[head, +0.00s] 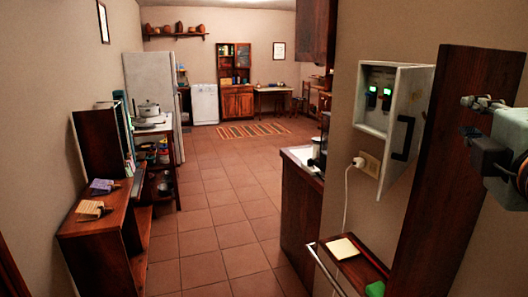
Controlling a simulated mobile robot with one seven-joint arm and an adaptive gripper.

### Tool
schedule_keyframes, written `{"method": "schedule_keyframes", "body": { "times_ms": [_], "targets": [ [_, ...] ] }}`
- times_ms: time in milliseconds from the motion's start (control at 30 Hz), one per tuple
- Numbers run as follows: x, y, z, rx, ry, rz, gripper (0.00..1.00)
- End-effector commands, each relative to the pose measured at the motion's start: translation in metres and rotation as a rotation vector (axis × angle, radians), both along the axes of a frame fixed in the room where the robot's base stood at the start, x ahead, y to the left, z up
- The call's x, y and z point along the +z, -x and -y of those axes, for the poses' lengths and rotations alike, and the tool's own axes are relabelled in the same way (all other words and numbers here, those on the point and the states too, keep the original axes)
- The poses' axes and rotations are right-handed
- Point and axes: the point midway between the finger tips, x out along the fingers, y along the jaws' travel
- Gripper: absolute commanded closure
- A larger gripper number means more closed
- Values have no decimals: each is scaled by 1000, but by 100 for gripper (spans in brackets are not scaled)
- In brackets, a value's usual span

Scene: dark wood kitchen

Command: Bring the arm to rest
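My arm's end shows at the right edge, partly cut off by the frame. My gripper (470,117) points left in front of a dark wood panel. Its two fingers look spread apart, with nothing seen between them. It appears to touch nothing, though its depth from the panel is hard to judge.
An open wall box (412,105) with green-lit switches is left of my gripper. Below are a small wooden shelf (360,270) and a counter (303,156). A low wooden cabinet (85,250) stands left. The tiled floor (220,215) between is clear.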

Motion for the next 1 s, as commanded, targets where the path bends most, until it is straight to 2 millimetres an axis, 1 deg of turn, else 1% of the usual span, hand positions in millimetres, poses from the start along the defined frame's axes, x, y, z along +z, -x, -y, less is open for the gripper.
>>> {"method": "schedule_keyframes", "body": {
  "times_ms": [33,167,267,300,367,400,467,500,567,600,700,800,833,900,1000],
  "targets": [
    [-8,-4,-2,-16,-105,-12,74],
    [-42,-9,-7,-77,-389,-50,74],
    [-74,-9,-18,-130,-602,-95,74],
    [-87,-8,-25,-153,-685,-116,74],
    [-107,-5,-35,-193,-810,-150,74],
    [-120,-2,-44,-221,-890,-177,74],
    [-141,4,-59,-267,-1008,-220,74],
    [-155,9,-70,-300,-1086,-251,74],
    [-174,17,-88,-353,-1197,-300,74],
    [-186,24,-100,-392,-1266,-334,74],
    [-212,43,-131,-484,-1414,-418,74],
    [-230,60,-157,-564,-1523,-487,74],
    [-234,65,-163,-585,-1547,-505,74],
    [-240,73,-175,-622,-1589,-535,74],
    [-245,79,-184,-651,-1620,-560,74]
  ]
}}
